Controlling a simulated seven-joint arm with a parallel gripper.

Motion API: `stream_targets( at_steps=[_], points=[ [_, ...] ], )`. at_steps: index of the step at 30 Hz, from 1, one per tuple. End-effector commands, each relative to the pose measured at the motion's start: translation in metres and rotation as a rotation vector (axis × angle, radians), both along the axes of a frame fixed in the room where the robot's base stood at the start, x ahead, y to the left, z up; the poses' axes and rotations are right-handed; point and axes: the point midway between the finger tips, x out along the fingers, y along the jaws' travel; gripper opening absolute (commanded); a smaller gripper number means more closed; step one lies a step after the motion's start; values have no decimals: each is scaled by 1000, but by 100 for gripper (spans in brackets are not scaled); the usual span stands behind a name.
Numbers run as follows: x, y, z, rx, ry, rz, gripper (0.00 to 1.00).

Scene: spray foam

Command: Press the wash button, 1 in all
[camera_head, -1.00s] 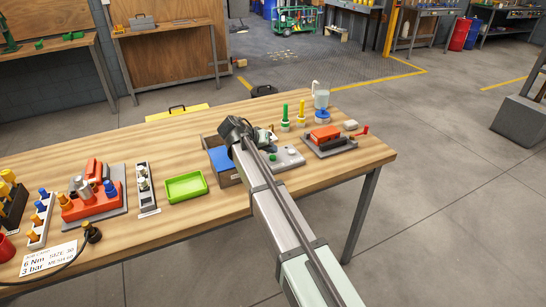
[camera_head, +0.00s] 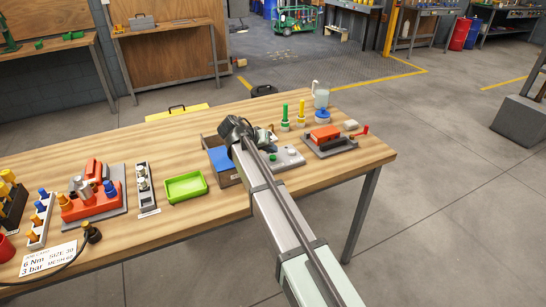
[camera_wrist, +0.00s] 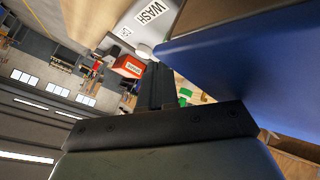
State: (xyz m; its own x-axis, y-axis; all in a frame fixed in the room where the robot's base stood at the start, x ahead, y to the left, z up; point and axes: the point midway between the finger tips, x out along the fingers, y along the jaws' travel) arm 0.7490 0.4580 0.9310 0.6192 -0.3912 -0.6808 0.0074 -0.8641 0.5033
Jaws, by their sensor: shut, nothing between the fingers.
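The grey wash box (camera_wrist: 165,22) bears a WASH label in the wrist view. A round white button (camera_wrist: 143,50) shows at its edge, close to the fingertips; whether they touch it I cannot tell. In the head view a grey box with buttons (camera_head: 293,160) stands just right of my arm, partly hidden by it. My gripper (camera_wrist: 160,70) is shut and empty, its narrow fingers together beside the button. In the head view my arm hides the fingertips.
A blue-topped box (camera_head: 222,159) stands left of my arm; a large blue surface (camera_wrist: 240,55) lies close right of my fingers in the wrist view. A green tray (camera_head: 186,186), green and yellow bottles (camera_head: 301,114), a jug (camera_head: 321,95) and a red-topped fixture (camera_head: 325,134) stand around.

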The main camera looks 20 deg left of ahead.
Motion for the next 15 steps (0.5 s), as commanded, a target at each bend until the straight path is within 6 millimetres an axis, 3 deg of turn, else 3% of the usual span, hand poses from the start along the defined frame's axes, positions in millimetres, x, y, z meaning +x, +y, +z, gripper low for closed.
stream_targets(
  at_steps=[1, 15],
  points=[
    [-7, -2, -18, -8, 40, -1, 0],
    [-5, 0, 21, -5, 33, 1, 0]
  ],
)
